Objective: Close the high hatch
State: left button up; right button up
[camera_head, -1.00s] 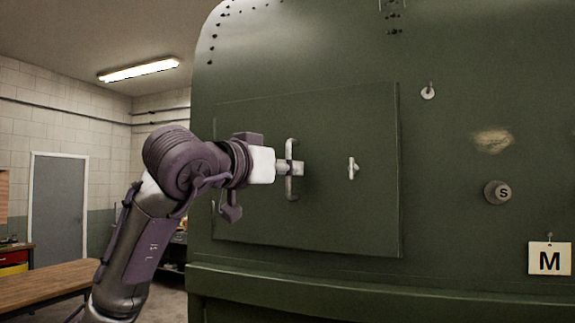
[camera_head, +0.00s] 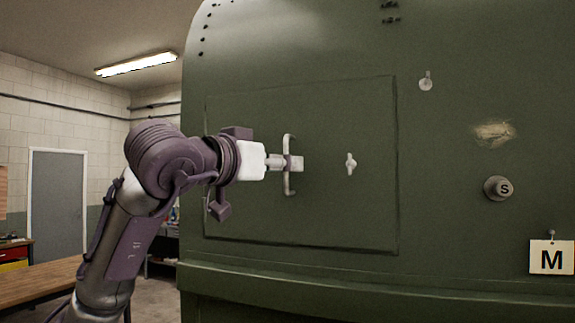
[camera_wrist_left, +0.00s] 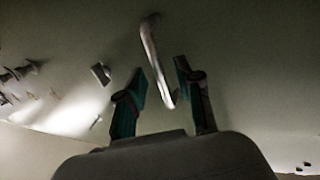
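The high hatch (camera_head: 330,215) is a large green rectangular panel on the fuselage side in the head view. It looks nearly flush, with a dark seam along its right and lower edges; I cannot tell if it is fully shut. A pale upright bar handle (camera_head: 289,185) and a small silver latch (camera_head: 351,164) sit on it. My left gripper (camera_head: 297,163) is at the handle's middle. In the left wrist view, the handle (camera_wrist_left: 152,50) passes between the fingers of my left gripper (camera_wrist_left: 162,82), which are apart with gaps beside the bar. My right gripper is not in view.
The green fuselage (camera_head: 450,120) fills the right side, with a ledge (camera_head: 400,282) below the hatch. A wooden bench (camera_head: 40,283) stands at the lower left.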

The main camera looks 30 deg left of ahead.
pick_arm(q)
jog(key=s, duration=1)
jog(key=shift+a, duration=0.4)
jog(key=shift+s, duration=0.1)
